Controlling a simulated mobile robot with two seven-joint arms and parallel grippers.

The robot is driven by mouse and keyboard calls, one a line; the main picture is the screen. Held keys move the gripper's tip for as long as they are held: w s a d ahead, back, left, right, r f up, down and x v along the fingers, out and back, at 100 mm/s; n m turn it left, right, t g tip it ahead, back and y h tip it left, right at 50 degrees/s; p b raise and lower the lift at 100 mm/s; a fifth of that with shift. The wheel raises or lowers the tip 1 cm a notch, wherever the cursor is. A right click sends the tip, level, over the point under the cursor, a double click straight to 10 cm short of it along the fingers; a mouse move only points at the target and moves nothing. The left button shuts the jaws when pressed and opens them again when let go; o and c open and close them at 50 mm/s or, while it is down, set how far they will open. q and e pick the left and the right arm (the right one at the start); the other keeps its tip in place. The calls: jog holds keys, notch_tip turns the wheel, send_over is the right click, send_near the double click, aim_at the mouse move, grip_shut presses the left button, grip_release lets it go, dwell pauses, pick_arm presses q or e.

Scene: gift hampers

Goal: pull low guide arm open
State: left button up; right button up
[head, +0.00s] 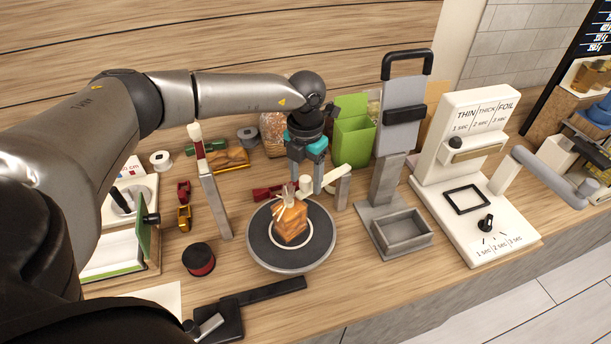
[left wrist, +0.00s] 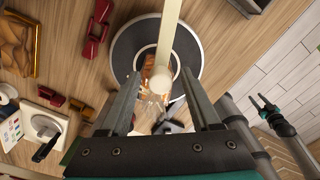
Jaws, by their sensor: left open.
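A cream guide arm (head: 325,181) with a round knob at its end reaches from a short grey post (head: 342,191) over the dark turntable (head: 262,255). A wrapped orange-brown bundle (head: 291,222) stands on the turntable under the knob. My left gripper (head: 304,183) is open above the turntable, pointing down, close to the knob. In the left wrist view, the cream guide arm (left wrist: 169,38) and its knob show between the spread fingers of my left gripper (left wrist: 161,90); contact cannot be told. My right gripper (left wrist: 262,104) shows small at the right of the left wrist view; its jaw opening is unclear.
A grey stand with a tray (head: 402,236) and a white sealer (head: 475,185) stand to the right. A black-and-red round item (head: 199,260) and a black tool lie in front.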

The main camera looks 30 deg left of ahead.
pick_arm(q)
jog(key=shift+f, duration=0.2)
jog(key=shift+c, duration=0.2)
grip_shut()
dwell(1.2)
